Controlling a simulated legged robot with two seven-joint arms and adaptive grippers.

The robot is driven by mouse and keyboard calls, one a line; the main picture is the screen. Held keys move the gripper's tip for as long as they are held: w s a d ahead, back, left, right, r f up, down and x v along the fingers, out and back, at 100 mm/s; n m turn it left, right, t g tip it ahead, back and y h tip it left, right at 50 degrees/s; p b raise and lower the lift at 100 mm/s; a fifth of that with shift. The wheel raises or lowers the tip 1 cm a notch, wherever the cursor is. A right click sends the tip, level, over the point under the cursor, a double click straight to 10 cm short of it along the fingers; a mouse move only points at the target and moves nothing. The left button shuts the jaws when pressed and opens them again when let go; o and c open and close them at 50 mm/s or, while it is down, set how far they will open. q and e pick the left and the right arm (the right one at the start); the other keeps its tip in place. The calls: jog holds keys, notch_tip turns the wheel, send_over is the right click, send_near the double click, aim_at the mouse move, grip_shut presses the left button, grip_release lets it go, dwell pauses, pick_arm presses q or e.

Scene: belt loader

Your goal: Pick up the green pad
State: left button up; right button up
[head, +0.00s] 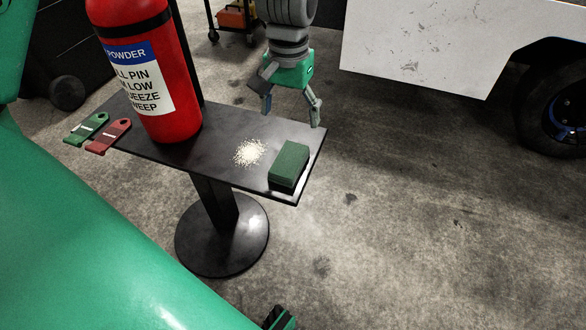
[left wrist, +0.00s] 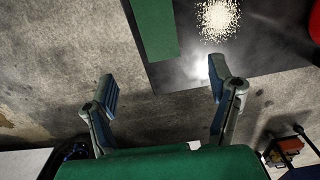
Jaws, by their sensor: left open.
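The green pad (head: 289,163), a dark green block, lies on the black stand's shelf (head: 222,180) near its right front corner. My left gripper (head: 292,115) is open and empty, fingers pointing down, beyond the shelf's far right edge and apart from the pad. In the left wrist view the pad (left wrist: 155,28) shows at the top, cut off by the frame, ahead of the open fingers (left wrist: 163,78). It lies nearer the left finger's side of the gap.
Pale granules (head: 249,152) lie on the shelf just left of the pad. A red extinguisher (head: 150,75) stands further left, with a green tag (head: 87,128) and a red tag (head: 109,136) beside it. A white vehicle (head: 430,45) stands behind. Open floor lies to the right.

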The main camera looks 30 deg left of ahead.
pick_arm(q)
jog(key=b, duration=0.2)
send_over(292, 157)
jog(key=a, duration=0.2)
jog(key=f, duration=0.7)
jog(key=shift+w+d+f, duration=0.1)
jog(key=shift+w+d, duration=0.1)
jog(key=shift+w, duration=0.05)
jog(key=shift+d+f+b, duration=0.4)
jog(key=shift+d+f, duration=0.1)
jog(key=shift+d, duration=0.2)
jog(key=f+b, duration=0.2)
jog(key=f, duration=0.1)
jog(key=f+b, duration=0.1)
jog(key=f, duration=0.1)
jog(key=shift+s+a, duration=0.2)
jog(key=shift+a, duration=0.15)
jog(key=shift+a+f, duration=0.1)
jog(key=shift+f, duration=0.05)
jog(key=shift+d+r, duration=0.2)
jog(key=shift+d, duration=0.3)
jog(key=c, duration=1.2)
pick_arm(e)
notch_tip(292, 157, down, 6)
jog(key=shift+a, duration=0.15)
